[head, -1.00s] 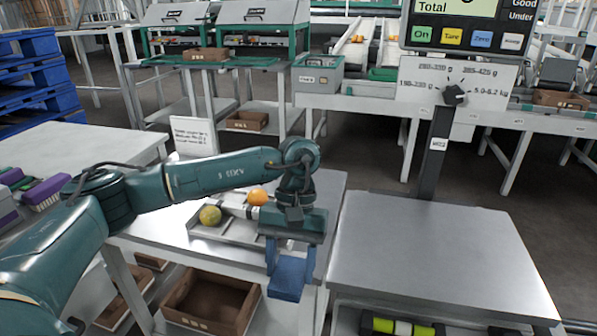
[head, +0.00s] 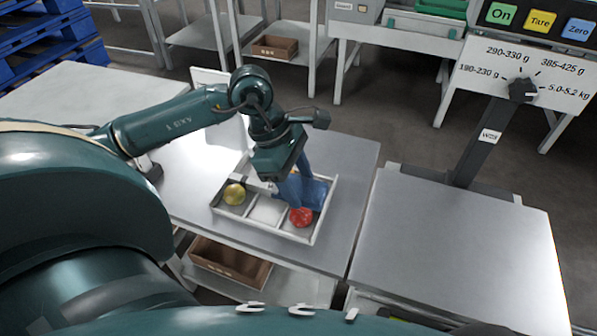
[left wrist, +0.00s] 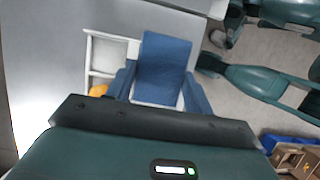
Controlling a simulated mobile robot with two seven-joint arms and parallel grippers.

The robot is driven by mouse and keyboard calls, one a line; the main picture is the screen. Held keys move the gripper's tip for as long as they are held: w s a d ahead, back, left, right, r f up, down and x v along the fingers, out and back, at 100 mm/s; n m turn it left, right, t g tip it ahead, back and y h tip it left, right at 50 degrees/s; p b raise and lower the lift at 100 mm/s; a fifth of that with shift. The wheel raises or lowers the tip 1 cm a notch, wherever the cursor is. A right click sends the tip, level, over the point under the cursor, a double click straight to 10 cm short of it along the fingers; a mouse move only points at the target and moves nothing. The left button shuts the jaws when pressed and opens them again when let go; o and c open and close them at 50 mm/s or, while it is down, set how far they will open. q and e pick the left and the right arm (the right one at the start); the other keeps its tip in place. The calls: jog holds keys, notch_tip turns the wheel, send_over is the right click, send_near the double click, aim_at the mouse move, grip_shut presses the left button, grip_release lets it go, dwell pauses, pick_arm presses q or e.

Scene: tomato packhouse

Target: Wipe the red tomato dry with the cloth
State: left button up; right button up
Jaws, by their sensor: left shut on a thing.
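The red tomato (head: 301,217) sits in the right front compartment of a divided tray (head: 262,225). My left gripper (head: 297,190) is over the tray's right part, shut on the blue cloth (head: 317,191). The cloth hangs just behind the red tomato in the head view; I cannot tell whether they touch. In the left wrist view the cloth (left wrist: 163,62) spans between the fingers and hides the red tomato. A yellow-green tomato (head: 234,194) lies in the left compartment. An orange tomato (left wrist: 99,90) shows partly in the left wrist view. My right gripper is not in view.
The middle front compartment is empty. A bare steel table (head: 450,255) stands to the right, with a scale post (head: 480,145) and dial panel behind it. A white sign (head: 228,130) stands behind the tray. A brown box (head: 230,262) is on the shelf below.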

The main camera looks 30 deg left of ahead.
aim_at(304, 212)
pick_arm(q)
notch_tip(304, 212, down, 3)
jog(key=shift+b, duration=0.75)
jog(key=shift+f+b, duration=0.45)
jog(key=shift+f, duration=0.35)
jog(key=shift+w+d, duration=0.15)
jog(key=shift+d, duration=0.5)
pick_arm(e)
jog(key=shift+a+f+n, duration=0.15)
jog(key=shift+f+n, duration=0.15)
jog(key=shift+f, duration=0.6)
pick_arm(q)
jog(key=shift+f+b, duration=0.35)
jog(key=shift+b, duration=0.1)
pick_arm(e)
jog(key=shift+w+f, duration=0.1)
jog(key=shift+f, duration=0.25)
pick_arm(q)
jog(key=shift+a, duration=0.15)
jog(key=shift+s+a+b, duration=0.2)
jog(key=shift+a+b, duration=0.1)
jog(key=shift+a, duration=0.3)
jog(key=shift+s+a+b, duration=0.2)
jog(key=shift+a+b, duration=0.05)
jog(key=shift+a, duration=0.3)
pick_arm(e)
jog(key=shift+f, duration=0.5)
pick_arm(q)
jog(key=shift+f, duration=0.1)
jog(key=shift+d, duration=0.1)
